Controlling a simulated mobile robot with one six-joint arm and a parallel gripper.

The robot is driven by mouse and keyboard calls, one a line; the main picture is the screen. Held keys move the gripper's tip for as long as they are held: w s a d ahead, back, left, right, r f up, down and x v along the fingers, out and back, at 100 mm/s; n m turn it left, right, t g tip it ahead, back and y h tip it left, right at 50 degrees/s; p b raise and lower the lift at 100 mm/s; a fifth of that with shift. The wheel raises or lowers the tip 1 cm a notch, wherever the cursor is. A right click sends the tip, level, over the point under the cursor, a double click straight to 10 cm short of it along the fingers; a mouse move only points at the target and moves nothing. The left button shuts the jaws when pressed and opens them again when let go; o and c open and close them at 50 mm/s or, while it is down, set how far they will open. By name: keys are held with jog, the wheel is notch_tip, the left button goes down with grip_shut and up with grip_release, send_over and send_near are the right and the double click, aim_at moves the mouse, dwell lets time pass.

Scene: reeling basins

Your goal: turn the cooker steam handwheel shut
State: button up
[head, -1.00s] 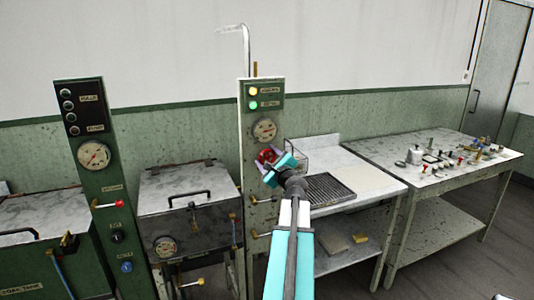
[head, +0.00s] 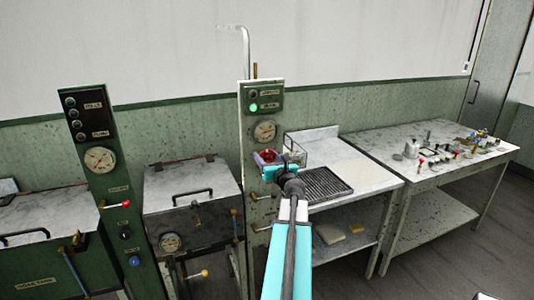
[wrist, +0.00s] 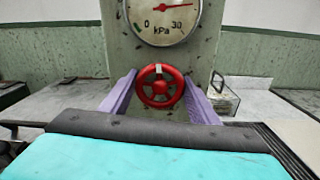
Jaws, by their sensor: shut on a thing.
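The red handwheel (wrist: 160,87) sits on a pale, speckled post (wrist: 200,50) in the wrist view, with a pale mark at the top of its rim. My gripper (wrist: 160,80) has a purple finger on each side of the wheel and is shut on it. In the head view the handwheel (head: 268,155) shows partly behind my gripper (head: 270,159). A round kPa gauge (wrist: 162,16) is just above the wheel, its needle pointing right towards the 30. Above it, a green lamp (head: 253,107) is lit and the lamp over it (head: 253,94) is dark.
A lidded basin (head: 190,183) and a dark control post (head: 100,160) stand to the left. A marble-topped bench with a black rack (head: 325,184) is close on the right. Beyond it is a table (head: 385,147) with several small items.

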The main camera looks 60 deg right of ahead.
jog(key=shift+s+m, duration=0.1)
jog(key=shift+m, duration=0.4)
jog(key=o, duration=1.1)
jog(key=shift+c, duration=0.2)
jog(key=shift+a, duration=0.1)
